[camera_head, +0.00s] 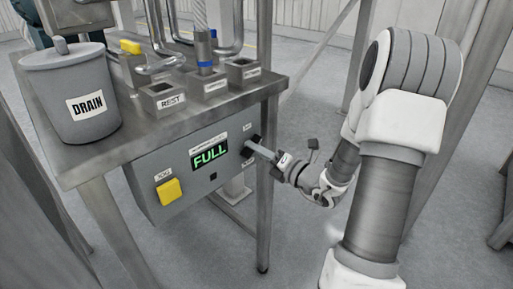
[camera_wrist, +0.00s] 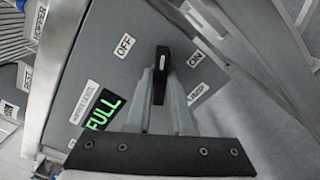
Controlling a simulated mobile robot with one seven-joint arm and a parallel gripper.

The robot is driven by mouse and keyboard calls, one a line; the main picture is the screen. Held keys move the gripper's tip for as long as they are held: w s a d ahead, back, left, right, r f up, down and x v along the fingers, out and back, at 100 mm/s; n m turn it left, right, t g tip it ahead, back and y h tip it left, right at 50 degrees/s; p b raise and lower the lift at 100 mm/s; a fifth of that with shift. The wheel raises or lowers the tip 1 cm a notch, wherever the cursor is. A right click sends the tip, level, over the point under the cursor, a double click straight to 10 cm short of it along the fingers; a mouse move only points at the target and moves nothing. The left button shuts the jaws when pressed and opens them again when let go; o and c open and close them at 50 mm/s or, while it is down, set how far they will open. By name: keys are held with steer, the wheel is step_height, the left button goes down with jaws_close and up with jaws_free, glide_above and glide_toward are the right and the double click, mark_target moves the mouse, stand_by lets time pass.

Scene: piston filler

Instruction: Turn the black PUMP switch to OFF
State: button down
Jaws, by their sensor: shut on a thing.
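The black PUMP switch (camera_wrist: 161,62) is on the grey control panel (camera_head: 146,168), near its right end in the head view, where the gripper partly hides it (camera_head: 248,148). In the wrist view the OFF label (camera_wrist: 124,46) is up and left of the knob and the ON label (camera_wrist: 195,58) is to its right. The knob's white mark shows near its upper end, and it appears to point up between OFF and ON. My gripper (camera_wrist: 159,92) is shut on the switch, a finger on each side. In the head view my gripper (camera_head: 262,152) reaches it from the right.
A green FULL display (camera_head: 210,152) and a yellow button (camera_head: 169,191) are left of the switch on the panel. Above stands the metal table (camera_head: 120,140) with a DRAIN pot (camera_head: 75,85) and small labelled holders (camera_head: 168,97). A table leg (camera_head: 265,220) is below the gripper.

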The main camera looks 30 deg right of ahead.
steer(key=shift+n+b, duration=2.45)
steer(key=shift+n, duration=3.25)
steer(key=c, duration=0.8)
jaws_free()
steer(key=shift+s, duration=0.1)
steer(key=p+v, duration=0.3)
steer(key=v, duration=1.4)
steer(key=shift+s, duration=0.15)
